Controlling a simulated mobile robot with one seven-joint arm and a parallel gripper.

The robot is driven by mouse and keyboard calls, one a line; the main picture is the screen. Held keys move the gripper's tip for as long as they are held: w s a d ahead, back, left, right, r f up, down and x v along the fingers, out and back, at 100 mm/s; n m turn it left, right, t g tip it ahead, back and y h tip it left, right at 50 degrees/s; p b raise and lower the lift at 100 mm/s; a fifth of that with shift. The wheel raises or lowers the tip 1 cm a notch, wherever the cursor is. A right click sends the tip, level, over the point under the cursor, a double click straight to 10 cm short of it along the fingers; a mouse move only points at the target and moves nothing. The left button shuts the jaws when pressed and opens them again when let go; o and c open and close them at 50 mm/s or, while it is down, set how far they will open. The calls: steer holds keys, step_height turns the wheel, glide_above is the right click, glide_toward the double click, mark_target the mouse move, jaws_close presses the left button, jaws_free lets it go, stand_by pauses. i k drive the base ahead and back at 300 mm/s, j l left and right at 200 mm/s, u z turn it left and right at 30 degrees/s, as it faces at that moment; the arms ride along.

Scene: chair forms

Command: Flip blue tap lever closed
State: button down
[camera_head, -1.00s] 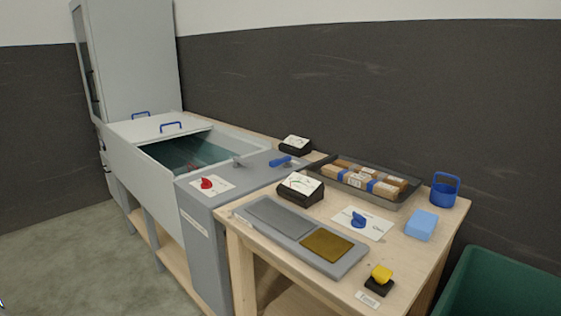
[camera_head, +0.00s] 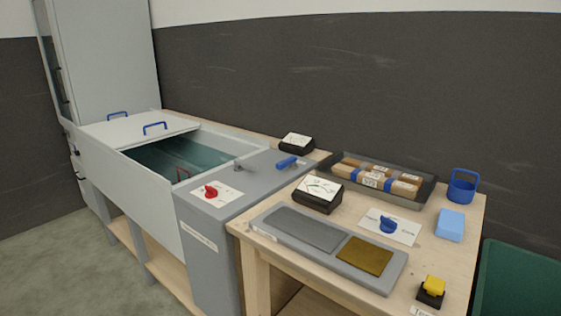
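A blue tap lever (camera_head: 287,162) sits on the top of the grey tank unit (camera_head: 262,176), near its back right corner, beside a small grey spout-like fitting (camera_head: 243,166). A second blue lever-like knob (camera_head: 388,226) stands on a white label plate on the wooden table. A red knob (camera_head: 211,191) sits on another white plate at the front of the tank unit. My gripper does not show in this view.
A green bin (camera_head: 515,285) stands right. Floor at left is clear.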

mark_target(280, 165)
steer(key=i+j, duration=0.1)
steer(key=j, duration=0.25)
steer(key=i+j+z, duration=0.1)
steer(key=j, duration=0.25)
steer(key=i+j, duration=0.15)
steer(key=j, duration=0.15)
steer(key=i+j+z, duration=0.15)
steer(key=j, duration=0.2)
steer(key=i+j, duration=0.25)
steer(key=i, duration=0.15)
